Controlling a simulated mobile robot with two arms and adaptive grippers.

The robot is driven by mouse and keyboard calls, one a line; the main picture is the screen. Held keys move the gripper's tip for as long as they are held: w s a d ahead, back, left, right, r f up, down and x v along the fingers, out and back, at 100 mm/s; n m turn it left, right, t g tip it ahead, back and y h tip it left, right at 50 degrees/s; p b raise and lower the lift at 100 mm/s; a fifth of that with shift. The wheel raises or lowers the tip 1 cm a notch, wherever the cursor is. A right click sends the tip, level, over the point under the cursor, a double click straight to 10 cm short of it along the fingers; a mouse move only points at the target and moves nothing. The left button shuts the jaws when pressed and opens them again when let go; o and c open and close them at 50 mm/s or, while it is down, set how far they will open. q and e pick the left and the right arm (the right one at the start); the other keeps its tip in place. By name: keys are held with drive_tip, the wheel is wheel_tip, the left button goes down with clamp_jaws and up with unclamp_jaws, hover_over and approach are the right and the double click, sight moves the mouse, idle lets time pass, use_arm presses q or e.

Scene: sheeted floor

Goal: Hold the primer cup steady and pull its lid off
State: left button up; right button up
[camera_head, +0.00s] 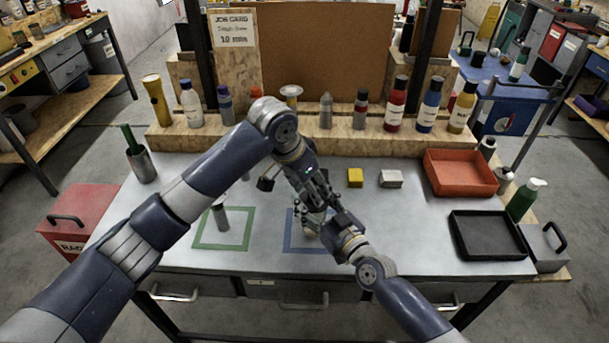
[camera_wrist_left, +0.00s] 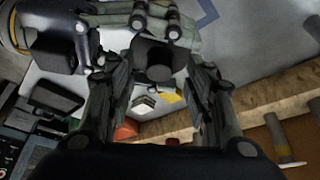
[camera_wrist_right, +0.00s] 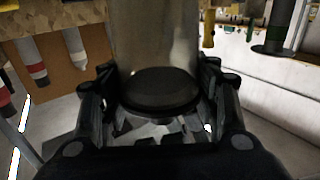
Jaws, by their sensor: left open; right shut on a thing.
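The primer cup is a grey, metallic-looking cylinder in the right wrist view (camera_wrist_right: 155,40), with a dark round end (camera_wrist_right: 160,90) facing that camera. My right gripper (camera_head: 320,220) is shut on it, over the blue square outline on the table. In the head view the cup is mostly hidden by my grippers. My left gripper (camera_head: 314,196) is open, just above the right one. In the left wrist view a dark round piece (camera_wrist_left: 160,60), apparently the lid, lies between its spread fingers. I cannot tell whether they touch it.
A grey cylinder (camera_head: 220,217) stands in the green square, left. Yellow (camera_head: 355,178) and white (camera_head: 391,179) blocks, a red tray (camera_head: 460,190) and a black tray (camera_head: 490,255) are right. Bottles line the back shelf (camera_head: 300,140).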

use_arm(q)
drive_tip(key=shift+x, duration=0.8)
drive_tip(key=shift+c, duration=0.6)
clamp_jaws()
drive_tip(key=shift+r, duration=0.2)
